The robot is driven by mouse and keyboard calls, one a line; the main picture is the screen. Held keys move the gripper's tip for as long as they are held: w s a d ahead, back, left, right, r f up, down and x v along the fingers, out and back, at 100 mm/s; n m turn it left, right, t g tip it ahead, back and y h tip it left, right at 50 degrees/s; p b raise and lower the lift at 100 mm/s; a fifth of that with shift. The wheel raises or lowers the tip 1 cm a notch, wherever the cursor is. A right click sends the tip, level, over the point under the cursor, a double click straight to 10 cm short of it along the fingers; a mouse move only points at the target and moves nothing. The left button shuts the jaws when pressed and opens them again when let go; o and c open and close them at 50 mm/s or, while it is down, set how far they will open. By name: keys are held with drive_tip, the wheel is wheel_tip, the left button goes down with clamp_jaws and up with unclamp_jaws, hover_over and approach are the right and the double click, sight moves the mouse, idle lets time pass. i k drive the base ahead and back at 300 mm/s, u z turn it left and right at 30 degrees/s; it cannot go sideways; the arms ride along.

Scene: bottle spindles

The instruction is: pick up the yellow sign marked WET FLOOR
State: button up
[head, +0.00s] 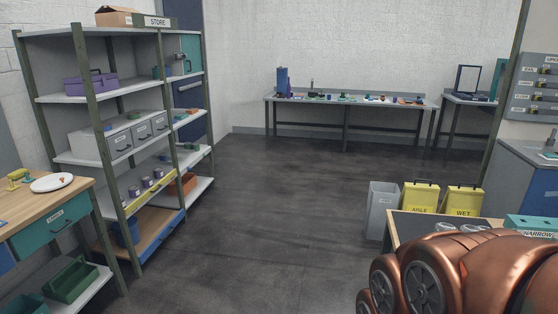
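A yellow sign (464,198) with the word WET stands upright on the floor at the right in the head view. It has a dark handle on top. Its lower part is hidden behind a near table (404,222), so the rest of its wording does not show. A similar yellow sign (420,195) with the word AISLE stands just left of it. My copper-coloured arm fills the lower right corner, in front of the table. My gripper's fingers do not show.
A grey bin (381,207) stands left of the signs. The near table bears a teal box (530,224) and round metal items. A post (506,90) rises right of the signs. Shelving (85,99) stands at left. The middle floor (270,215) is clear.

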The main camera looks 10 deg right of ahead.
sight(458, 200)
drive_tip(key=u, duration=0.15)
drive_tip(key=i, duration=1.9)
drive_tip(key=z, duration=0.2)
drive_tip(key=i, duration=1.85)
drive_tip(key=z, duration=1.6)
drive_tip(key=i, duration=1.1)
drive_tip(key=z, duration=1.1)
drive_tip(key=i, duration=0.85)
drive_tip(key=z, duration=0.9)
drive_tip(key=i, duration=2.5)
drive_tip(key=u, duration=0.05)
